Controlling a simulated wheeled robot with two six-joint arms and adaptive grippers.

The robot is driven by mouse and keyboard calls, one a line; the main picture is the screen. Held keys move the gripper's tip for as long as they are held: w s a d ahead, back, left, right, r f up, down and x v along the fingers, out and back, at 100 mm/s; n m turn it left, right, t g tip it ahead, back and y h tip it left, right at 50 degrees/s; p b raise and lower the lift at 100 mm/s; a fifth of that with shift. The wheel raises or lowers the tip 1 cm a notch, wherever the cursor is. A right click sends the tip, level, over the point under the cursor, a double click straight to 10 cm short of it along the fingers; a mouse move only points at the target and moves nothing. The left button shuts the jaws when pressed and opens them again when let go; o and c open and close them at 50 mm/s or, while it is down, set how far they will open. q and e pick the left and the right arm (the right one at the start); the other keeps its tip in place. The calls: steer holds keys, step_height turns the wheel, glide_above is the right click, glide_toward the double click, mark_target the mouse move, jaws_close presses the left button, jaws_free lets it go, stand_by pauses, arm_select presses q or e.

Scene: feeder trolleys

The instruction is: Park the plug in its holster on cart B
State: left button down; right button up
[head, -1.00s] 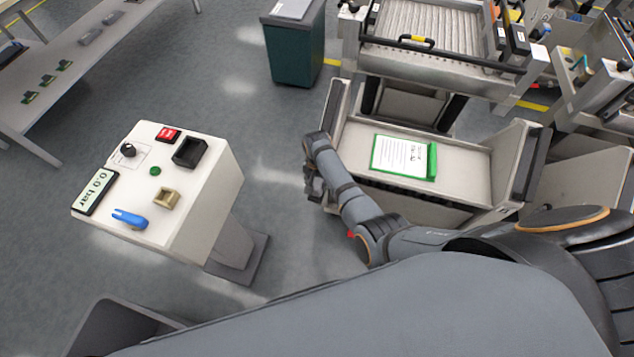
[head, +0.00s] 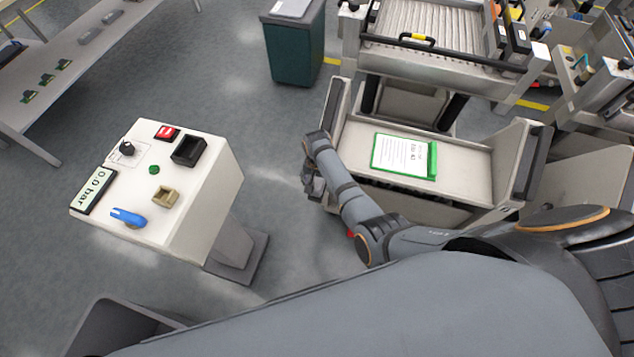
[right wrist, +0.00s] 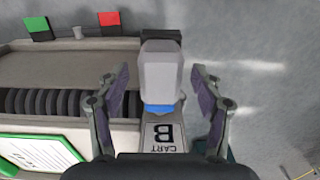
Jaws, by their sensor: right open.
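In the right wrist view a grey plug (right wrist: 160,78) with a blue band at its lower end stands between the fingers of my right gripper (right wrist: 159,70). The fingers are open, with a gap on each side of the plug. Below it is a plate lettered CART B (right wrist: 161,136) on cart B's edge. A black block (right wrist: 161,35) shows just behind the plug; I cannot tell whether it is the holster or how the plug sits in it. In the head view my right gripper (head: 314,186) is at the left end of cart B (head: 462,163), and the plug is hidden. My left gripper is out of view.
A green-framed sheet (head: 404,157) lies on the cart. A white console (head: 212,200) with a blue lever and a 0.0 bar display stands to the left. A dark green bin (head: 293,50) stands behind. Clear floor lies between console and cart.

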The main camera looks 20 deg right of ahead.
step_height(320, 180, up, 7)
steer(key=shift+r, duration=0.2)
stand_by(0.3)
